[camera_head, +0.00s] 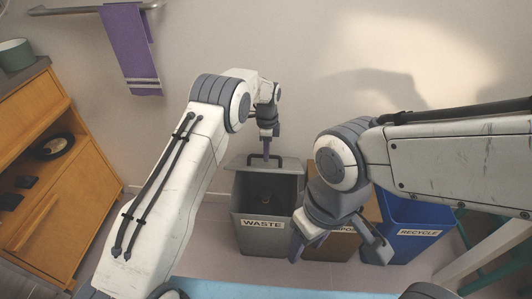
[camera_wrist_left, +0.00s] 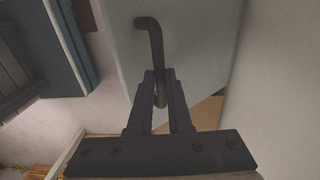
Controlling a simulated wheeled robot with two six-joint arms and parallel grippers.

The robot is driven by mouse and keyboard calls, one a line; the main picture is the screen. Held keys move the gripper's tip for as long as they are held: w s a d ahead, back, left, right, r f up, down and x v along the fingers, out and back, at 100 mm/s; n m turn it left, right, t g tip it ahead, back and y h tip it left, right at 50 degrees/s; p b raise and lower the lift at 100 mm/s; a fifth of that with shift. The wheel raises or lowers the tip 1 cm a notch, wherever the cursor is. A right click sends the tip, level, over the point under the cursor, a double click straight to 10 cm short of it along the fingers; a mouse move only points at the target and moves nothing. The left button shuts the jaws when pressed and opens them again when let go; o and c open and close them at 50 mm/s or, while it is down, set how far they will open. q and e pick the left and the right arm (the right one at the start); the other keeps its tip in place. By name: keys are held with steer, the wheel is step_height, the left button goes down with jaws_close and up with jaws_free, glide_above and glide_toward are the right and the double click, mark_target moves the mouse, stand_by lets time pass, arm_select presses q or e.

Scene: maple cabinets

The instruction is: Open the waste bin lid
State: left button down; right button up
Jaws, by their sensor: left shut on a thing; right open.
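The grey waste bin (camera_head: 262,232) stands on the floor against the wall, with a WASTE label on its front. Its grey lid (camera_head: 240,164) is raised at the back, and the dark inside of the bin shows. My left gripper (camera_head: 266,155) is shut on the lid's dark handle (camera_head: 281,161). In the left wrist view, the fingers (camera_wrist_left: 160,88) close around the handle bar (camera_wrist_left: 152,38), with the pale lid (camera_wrist_left: 195,50) behind it. My right gripper (camera_head: 338,246) is open and empty, in front of the neighbouring bins.
A brown bin (camera_head: 325,250), partly hidden by my right gripper, and a blue RECYCLE bin (camera_head: 412,215) stand to the right. A wooden cabinet (camera_head: 50,190) is at the left. A purple towel (camera_head: 128,50) hangs on a wall rail. A blue surface (camera_head: 270,288) lies at the bottom edge.

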arm_select(q)
steer(key=c, duration=0.8)
jaws_free()
steer(key=shift+w+a+f, duration=0.1)
steer(key=shift+w+f, duration=0.15)
steer(key=shift+f, duration=0.05)
steer(key=shift+c, duration=0.2)
steer(key=shift+r, duration=0.1)
step_height(320, 180, up, 10)
steer(key=p, duration=0.1)
steer(key=shift+w+r, duration=0.2)
steer(key=shift+w, duration=0.05)
